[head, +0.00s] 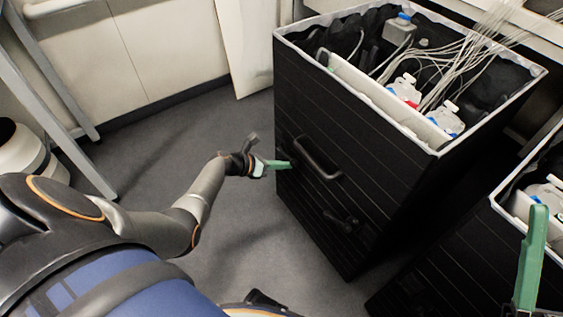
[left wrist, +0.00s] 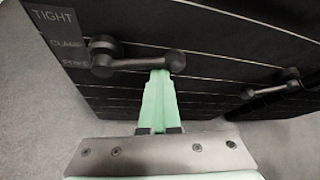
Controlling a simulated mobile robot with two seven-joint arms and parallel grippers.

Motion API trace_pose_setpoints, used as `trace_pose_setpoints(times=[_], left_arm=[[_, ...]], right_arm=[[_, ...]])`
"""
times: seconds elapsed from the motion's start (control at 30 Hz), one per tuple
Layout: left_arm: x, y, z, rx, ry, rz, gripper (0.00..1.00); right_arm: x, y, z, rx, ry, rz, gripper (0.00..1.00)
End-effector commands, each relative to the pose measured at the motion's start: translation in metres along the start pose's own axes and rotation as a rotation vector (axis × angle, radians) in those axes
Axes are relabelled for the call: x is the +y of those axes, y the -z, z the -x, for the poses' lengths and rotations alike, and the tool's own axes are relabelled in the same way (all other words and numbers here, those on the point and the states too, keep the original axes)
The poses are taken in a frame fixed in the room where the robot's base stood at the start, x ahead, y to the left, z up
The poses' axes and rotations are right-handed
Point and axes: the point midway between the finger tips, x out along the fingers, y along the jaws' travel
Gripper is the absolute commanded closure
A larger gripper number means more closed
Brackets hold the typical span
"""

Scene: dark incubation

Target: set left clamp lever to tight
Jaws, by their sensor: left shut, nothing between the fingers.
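In the left wrist view a dark clamp lever (left wrist: 140,63) with a round pivot and a knobbed end sits on the black panel. It lies nearly level in that picture, its knob to the right of the pivot. A label (left wrist: 55,35) at its left reads TIGHT at the top, CLAMP below, and a lowest word too blurred to read. My left gripper (left wrist: 158,75) is shut and empty, its green fingertips at the knob's lower edge; I cannot tell whether they touch. In the head view the left gripper (head: 290,164) is beside the black box's front. My right gripper (head: 533,245) shows only as green at the lower right.
The black box (head: 300,90) has a white rim and holds bottles and tubing. A bar handle (head: 318,157) and a lower dark lever (head: 340,218) stick out of its front. A second box (head: 510,205) stands at the right. Grey floor (head: 240,225) is clear at the box's left.

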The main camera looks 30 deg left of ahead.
Motion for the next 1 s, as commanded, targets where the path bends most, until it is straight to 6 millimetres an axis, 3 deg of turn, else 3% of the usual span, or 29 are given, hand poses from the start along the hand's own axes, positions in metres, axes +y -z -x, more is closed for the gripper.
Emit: trace_pose_setpoints(times=[0.17, 1.0], left_arm=[[-0.0014, -0.01, 0.0038, -0.004, 0.054, 0.089, 1.0], [0.0002, -0.013, 0.0073, -0.001, 0.046, 0.08, 1.0]], right_arm=[[0.0024, 0.0054, -0.0047, 0.0, 0.001, 0.01, 0.5], [0.0058, 0.0074, -0.0074, -0.007, -0.007, 0.019, 0.5]])
